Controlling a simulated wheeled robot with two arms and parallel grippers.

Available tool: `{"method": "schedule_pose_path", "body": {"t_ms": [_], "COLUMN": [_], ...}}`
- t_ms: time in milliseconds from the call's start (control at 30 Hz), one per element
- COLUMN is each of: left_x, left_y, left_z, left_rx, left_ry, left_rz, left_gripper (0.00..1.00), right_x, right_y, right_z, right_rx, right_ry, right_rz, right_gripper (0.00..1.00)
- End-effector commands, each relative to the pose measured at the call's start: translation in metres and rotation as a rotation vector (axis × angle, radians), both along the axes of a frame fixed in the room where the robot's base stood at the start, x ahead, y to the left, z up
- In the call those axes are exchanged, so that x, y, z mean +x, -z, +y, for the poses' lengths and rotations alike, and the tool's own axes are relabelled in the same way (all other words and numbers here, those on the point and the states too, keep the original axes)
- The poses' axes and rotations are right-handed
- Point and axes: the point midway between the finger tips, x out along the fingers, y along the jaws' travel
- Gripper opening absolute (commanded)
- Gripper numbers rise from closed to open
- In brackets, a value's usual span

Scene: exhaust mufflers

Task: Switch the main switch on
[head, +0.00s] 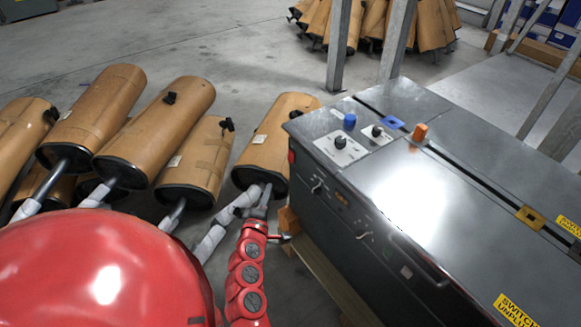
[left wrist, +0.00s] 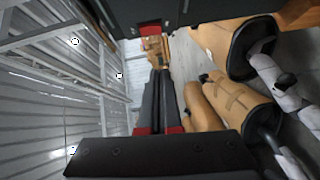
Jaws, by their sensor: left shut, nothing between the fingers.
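The dark grey machine (head: 420,190) stands on the right in the head view. A small red part (head: 291,157) sits on its left end near the top; a red part (left wrist: 150,28) also shows on the dark machine in the left wrist view. Black knobs (head: 340,142) are on its top plate, and another knob (head: 318,187) is on its front face. No label shows which one is the main switch. My left gripper (head: 265,192) is low beside the machine's left end, apart from the red part. Its fingers (left wrist: 158,74) are shut and empty. My right gripper is out of view.
Several brown mufflers (head: 165,125) lie on the floor at the left, close to my left arm. More mufflers (head: 425,22) are piled at the back. A wooden pallet (head: 330,280) is under the machine. Metal posts (head: 338,45) stand behind it. Open floor lies at the upper left.

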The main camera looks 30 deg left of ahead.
Motion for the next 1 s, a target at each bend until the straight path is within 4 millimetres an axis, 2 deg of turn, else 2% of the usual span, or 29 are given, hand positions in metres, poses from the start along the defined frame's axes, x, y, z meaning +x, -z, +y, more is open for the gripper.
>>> {"method": "schedule_pose_path", "body": {"t_ms": [167,333,767,1000], "left_x": [0.0,0.012,0.092,0.121], "left_y": [0.0,0.001,0.009,0.013], "left_z": [0.0,0.005,0.038,0.027], "left_rx": [0.002,0.002,0.002,0.002], "left_ry": [-0.001,-0.002,-0.001,-0.002], "left_rz": [0.001,0.001,0.0,0.001], "left_gripper": [0.0,0.0,0.0,0.0], "right_x": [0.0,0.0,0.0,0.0], "right_y": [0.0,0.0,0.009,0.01], "right_z": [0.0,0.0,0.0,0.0], "right_rx": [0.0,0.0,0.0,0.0], "right_ry": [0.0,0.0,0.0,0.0], "right_rz": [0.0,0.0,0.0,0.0], "right_gripper": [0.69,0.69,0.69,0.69]}}
